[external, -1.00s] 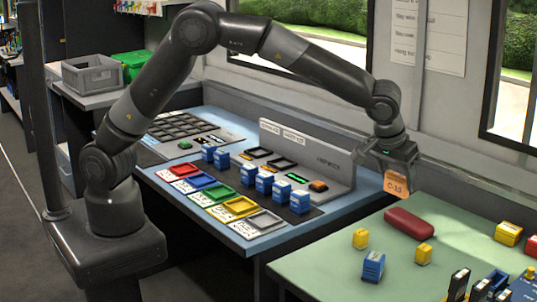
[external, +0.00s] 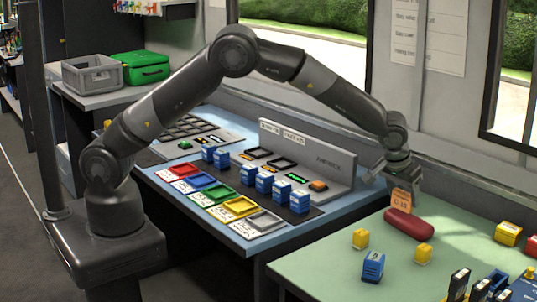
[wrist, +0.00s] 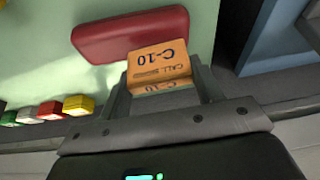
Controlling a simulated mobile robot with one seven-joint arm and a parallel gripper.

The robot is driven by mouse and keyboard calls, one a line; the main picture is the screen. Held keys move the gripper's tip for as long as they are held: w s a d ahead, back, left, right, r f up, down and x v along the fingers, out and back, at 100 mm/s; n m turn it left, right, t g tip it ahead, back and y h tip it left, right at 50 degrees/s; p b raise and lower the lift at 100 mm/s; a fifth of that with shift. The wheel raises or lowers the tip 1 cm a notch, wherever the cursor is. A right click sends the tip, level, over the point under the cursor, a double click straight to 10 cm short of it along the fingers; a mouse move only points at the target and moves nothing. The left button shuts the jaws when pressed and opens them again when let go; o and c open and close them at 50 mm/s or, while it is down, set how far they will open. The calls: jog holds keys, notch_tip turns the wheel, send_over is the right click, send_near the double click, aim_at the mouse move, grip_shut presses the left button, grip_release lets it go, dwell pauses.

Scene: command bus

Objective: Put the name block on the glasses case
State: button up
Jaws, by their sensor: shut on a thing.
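The orange name block (external: 401,199), marked C-10, is held between the fingers of my gripper (external: 400,184). In the wrist view the block (wrist: 159,62) sits between the two fingertips (wrist: 160,88), with its lettering upside down. The red glasses case (external: 408,226) lies on the green table. In the external view the block is right at the case's back left end; whether they touch I cannot tell. In the wrist view the case (wrist: 105,38) lies just beyond the block, which overlaps its near edge.
More blocks and dark devices stand at the right. The console (external: 330,170) is left of my gripper, and the wall is behind it.

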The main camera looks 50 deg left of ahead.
jog(key=shift+f, duration=0.5)
jog(key=shift+f, duration=0.15)
jog(key=o, duration=1)
jog(key=shift+o, duration=0.2)
jog(key=v, duration=1.2)
jog(key=s+a+r, duration=0.3)
jog(key=a+r, duration=0.2)
jog(key=a, duration=0.4)
jog(key=s+a+r, duration=0.3)
jog(key=a+r, duration=0.2)
jog(key=a, duration=0.5)
jog(key=s+a+r, duration=0.3)
jog(key=a+r, duration=0.2)
jog(key=a, duration=0.4)
jog(key=s+a+f, duration=0.1)
jog(key=s+a, duration=0.7)
jog(key=s, duration=0.3)
jog(key=s+a+f+t, duration=0.1)
jog(key=s+a, duration=0.7)
jog(key=s, duration=0.3)
jog(key=shift+s+f, duration=0.15)
jog(key=shift+s, duration=0.15)
